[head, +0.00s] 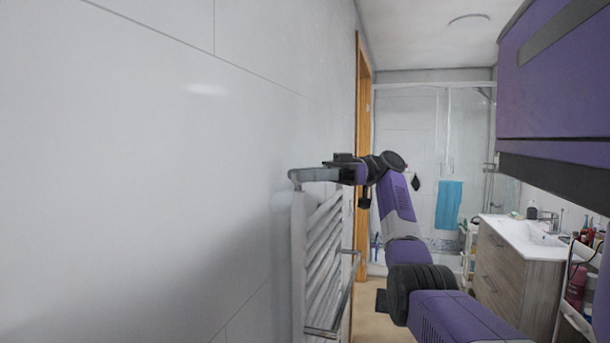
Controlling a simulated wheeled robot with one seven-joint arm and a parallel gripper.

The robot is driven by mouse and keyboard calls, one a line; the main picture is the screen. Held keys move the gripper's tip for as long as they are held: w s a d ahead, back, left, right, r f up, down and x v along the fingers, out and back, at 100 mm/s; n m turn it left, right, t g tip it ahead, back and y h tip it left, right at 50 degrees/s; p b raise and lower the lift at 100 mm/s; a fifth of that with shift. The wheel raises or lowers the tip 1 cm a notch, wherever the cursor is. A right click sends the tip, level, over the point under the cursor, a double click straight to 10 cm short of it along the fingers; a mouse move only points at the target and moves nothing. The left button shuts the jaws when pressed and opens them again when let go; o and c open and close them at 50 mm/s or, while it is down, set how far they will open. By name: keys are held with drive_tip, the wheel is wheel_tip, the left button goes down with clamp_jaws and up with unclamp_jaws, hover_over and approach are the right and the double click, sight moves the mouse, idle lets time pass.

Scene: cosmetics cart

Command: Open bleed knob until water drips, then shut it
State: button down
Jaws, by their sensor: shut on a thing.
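A white ladder-style towel radiator (299,255) hangs on the tiled wall left of centre, seen almost edge-on. My gripper (338,166) is at its upper end, beside a grey top bar (312,175). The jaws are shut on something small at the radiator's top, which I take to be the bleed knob. The knob itself is hidden by the dark fingers, so its turn cannot be seen. No water drip shows at this size.
A metal towel rail (346,295) juts from the radiator's front. A wooden door frame (362,110) stands just behind. On the right are a washbasin cabinet (515,275) and a cosmetics cart (575,315). A shower (408,130) with a blue towel (448,203) closes the back.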

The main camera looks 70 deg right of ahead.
drive_tip(key=c, duration=1.1)
unclamp_jaws()
drive_tip(key=shift+c, duration=0.2)
drive_tip(key=v, duration=0.7)
drive_tip(key=shift+s+d, duration=0.25)
drive_tip(key=shift+d, duration=0.05)
